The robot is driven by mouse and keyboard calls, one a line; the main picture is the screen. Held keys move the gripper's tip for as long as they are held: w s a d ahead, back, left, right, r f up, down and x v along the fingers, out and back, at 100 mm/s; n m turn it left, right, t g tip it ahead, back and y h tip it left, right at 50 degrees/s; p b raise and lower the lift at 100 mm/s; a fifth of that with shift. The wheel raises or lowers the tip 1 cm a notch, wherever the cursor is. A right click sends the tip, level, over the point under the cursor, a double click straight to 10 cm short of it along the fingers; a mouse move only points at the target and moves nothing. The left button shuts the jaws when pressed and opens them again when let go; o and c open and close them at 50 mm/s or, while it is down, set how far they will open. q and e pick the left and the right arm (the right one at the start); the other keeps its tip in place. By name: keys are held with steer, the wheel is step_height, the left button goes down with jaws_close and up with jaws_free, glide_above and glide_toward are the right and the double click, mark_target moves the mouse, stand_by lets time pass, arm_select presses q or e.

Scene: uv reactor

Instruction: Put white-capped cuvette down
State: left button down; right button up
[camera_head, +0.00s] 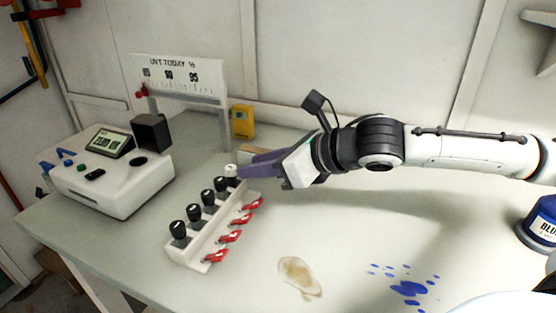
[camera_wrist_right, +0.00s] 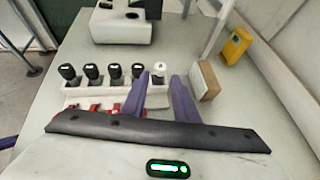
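The white-capped cuvette (camera_head: 231,171) stands upright in the far end slot of the white rack (camera_head: 216,258). Its white cap also shows in the right wrist view (camera_wrist_right: 159,67), with part of its dark body below. My right gripper (camera_head: 241,170) reaches in from the right at the rack's far end. In the right wrist view its purple fingers (camera_wrist_right: 160,76) are apart, one on each side of the cuvette, with a visible gap at the right finger. My left gripper is not in view.
Several black-capped cuvettes (camera_head: 207,197) fill the other slots, with red clips (camera_head: 230,237) along the rack's side. A white reader device (camera_head: 120,186) stands left, a sign frame (camera_head: 180,75) and a yellow box (camera_head: 242,121) behind. A brown stain and blue spots mark the front table.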

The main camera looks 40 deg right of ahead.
steer(key=shift+v, duration=2.85)
